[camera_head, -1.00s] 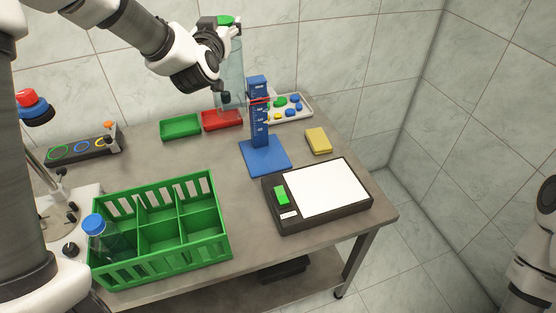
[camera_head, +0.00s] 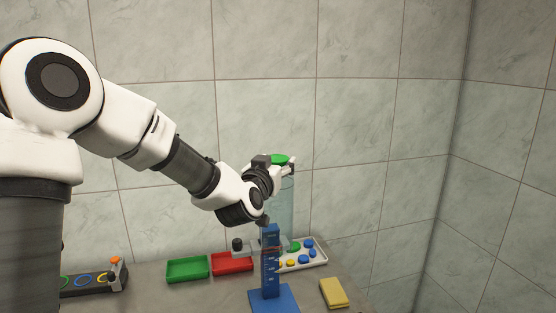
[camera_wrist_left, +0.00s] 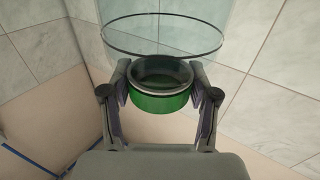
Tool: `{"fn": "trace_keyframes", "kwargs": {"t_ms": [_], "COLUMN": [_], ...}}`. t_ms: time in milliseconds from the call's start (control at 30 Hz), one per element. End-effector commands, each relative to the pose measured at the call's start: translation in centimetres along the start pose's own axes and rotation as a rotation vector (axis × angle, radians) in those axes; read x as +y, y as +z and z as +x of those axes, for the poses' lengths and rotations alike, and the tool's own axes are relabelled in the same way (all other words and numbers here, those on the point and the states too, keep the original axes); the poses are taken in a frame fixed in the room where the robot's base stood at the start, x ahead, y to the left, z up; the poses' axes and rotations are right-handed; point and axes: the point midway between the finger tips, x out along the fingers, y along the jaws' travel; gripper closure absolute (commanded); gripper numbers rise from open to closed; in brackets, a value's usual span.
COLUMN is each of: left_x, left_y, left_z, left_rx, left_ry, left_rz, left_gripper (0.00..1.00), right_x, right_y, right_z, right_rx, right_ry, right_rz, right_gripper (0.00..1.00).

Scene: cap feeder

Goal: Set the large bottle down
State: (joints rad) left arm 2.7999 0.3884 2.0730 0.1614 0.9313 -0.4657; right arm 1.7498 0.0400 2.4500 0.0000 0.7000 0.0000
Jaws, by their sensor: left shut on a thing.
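The large bottle (camera_head: 287,205) is clear and hangs upright under my left gripper (camera_head: 287,168) in the head view. Its green cap (camera_head: 278,159) shows at the top, between the fingers. In the left wrist view the green cap (camera_wrist_left: 160,103) sits between the two fingers of my left gripper (camera_wrist_left: 160,112), with the clear bottle body (camera_wrist_left: 165,35) beyond it. My left gripper is shut on the bottle at its cap end. The bottle's lower end is partly hidden behind the blue gauge, and I cannot tell whether it touches anything. My right gripper is out of view.
A blue graduated gauge (camera_head: 271,268) stands in front of the bottle. A green tray (camera_head: 187,269), a red tray (camera_head: 232,263) and a white tray (camera_head: 318,262) of caps line the table's back. A yellow block (camera_head: 334,293) lies at right; a ringed panel (camera_head: 92,284) is at left.

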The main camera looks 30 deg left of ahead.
Motion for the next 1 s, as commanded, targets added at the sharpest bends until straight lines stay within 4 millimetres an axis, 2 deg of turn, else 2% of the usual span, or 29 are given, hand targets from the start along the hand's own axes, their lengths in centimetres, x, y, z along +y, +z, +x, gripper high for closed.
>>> {"fn": "trace_keyframes", "kwargs": {"t_ms": [600, 700, 867, 1000], "left_x": [0.0, 0.1, 0.0, 0.0], "left_y": [16.5, 18.4, 20.0, 22.1], "left_z": [-0.1, -0.1, -0.1, -0.1], "left_rx": [0.002, 0.004, 0.005, 0.004], "left_ry": [0.000, 0.001, 0.000, 0.000], "left_rz": [0.002, 0.002, 0.000, 0.001], "left_gripper": [1.00, 1.00, 1.00, 1.00], "right_x": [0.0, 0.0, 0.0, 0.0], "right_y": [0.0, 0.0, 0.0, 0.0], "right_z": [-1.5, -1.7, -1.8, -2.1], "right_rx": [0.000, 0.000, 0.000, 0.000], "right_ry": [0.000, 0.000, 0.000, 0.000], "right_rz": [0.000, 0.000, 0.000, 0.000], "right_gripper": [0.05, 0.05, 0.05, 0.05]}}
